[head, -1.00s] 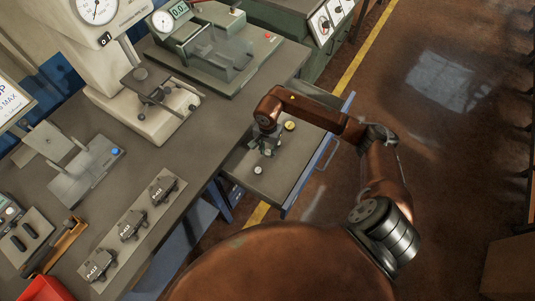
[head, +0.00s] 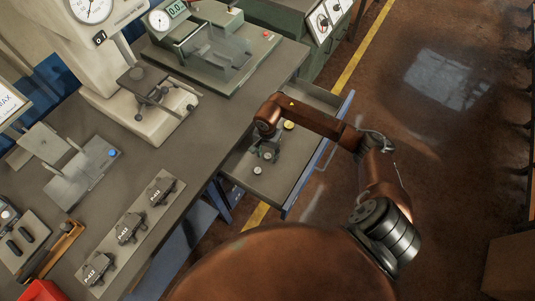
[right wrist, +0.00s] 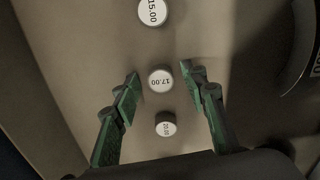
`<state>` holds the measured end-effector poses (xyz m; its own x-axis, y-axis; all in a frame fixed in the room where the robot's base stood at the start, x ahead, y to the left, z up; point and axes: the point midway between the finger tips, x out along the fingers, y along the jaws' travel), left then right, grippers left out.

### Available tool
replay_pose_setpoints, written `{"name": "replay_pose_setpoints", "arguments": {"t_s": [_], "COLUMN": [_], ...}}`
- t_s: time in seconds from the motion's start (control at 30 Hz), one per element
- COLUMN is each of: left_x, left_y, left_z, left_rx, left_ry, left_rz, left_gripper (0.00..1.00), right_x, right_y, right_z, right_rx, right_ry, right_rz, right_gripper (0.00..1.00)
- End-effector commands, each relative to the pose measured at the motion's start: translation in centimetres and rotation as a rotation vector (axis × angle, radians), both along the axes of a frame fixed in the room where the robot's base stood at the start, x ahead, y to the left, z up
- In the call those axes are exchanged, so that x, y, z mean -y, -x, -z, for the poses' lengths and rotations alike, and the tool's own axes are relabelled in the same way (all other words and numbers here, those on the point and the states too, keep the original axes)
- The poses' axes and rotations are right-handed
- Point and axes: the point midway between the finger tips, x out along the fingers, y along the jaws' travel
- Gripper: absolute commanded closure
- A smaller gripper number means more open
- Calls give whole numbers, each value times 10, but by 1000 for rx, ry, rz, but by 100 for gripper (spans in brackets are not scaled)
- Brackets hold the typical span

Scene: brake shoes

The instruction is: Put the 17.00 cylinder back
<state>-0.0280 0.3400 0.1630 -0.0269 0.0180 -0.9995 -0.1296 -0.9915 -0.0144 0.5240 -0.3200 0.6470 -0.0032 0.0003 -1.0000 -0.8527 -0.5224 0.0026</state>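The 17.00 cylinder (right wrist: 160,79) stands in the open drawer (head: 284,182), its white labelled top facing up in the right wrist view. My right gripper (right wrist: 160,75) is open around it, one green finger on each side. A narrow gap shows between the cylinder and each fingertip. In the head view my right gripper (head: 266,147) reaches down into the drawer and partly hides what is beneath it. My left gripper is not in view.
The workbench (head: 190,130) edge is close on the left, with gauges and several brake shoes.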

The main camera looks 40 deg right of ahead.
Motion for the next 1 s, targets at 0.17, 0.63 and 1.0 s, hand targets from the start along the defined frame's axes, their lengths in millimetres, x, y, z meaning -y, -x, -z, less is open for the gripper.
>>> {"name": "replay_pose_setpoints", "arguments": {"t_s": [0.17,0.63,1.0], "left_x": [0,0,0], "left_y": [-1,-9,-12], "left_z": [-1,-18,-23], "left_rx": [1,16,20], "left_ry": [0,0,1], "left_rz": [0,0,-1], "left_gripper": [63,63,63], "right_x": [0,1,0], "right_y": [0,-1,0], "right_z": [-1,-83,-123], "right_rx": [0,4,0], "right_ry": [0,3,1], "right_rz": [0,-2,0], "right_gripper": [60,60,60]}}
